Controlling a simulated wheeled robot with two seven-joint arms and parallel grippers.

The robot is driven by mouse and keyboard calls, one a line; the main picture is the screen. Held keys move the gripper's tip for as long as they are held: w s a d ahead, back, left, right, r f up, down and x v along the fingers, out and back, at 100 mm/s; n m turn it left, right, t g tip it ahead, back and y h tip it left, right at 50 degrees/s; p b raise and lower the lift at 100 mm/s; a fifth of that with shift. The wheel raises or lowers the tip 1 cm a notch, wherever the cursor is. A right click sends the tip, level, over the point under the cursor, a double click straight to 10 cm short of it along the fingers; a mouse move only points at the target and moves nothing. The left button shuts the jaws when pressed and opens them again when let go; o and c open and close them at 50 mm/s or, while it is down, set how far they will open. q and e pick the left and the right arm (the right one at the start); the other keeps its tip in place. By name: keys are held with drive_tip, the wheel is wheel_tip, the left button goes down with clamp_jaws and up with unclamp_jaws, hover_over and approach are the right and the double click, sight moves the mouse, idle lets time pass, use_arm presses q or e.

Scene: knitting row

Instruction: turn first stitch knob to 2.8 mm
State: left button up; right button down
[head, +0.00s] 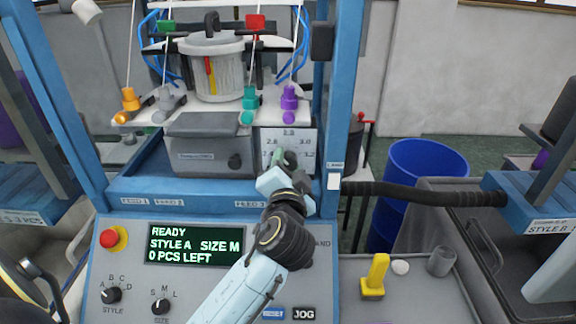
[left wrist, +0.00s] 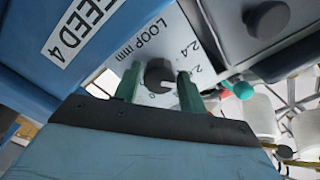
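The first stitch knob (left wrist: 159,74) is a dark round knob on a pale dial plate marked LOOP (mm) in the left wrist view. A white pointer mark shows on its lower right; I cannot read the setting. In the head view the left gripper (head: 278,160) is in front of the dial. My right gripper is not in view.
A grey box (head: 210,145) with a dark knob sits left of the dial. Below, the panel has a display (head: 195,246) reading READY, a red button (head: 109,238) and selector knobs. A yellow lever (head: 376,273) and blue barrel (head: 428,160) are to the right.

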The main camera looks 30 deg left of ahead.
use_arm(q)
drive_tip(key=c, duration=0.6)
drive_tip(key=shift+r+m+p, duration=0.15)
drive_tip(key=shift+m+p, duration=0.45)
drive_tip(key=shift+p, duration=0.25)
drive_tip(key=m+p, duration=0.3)
drive_tip(key=shift+m+p, duration=1.35)
drive_tip(key=shift+m, duration=0.45)
drive_tip(key=o, duration=1)
drive_tip(key=shift+c, duration=0.2)
drive_tip(key=shift+s+d, duration=0.1)
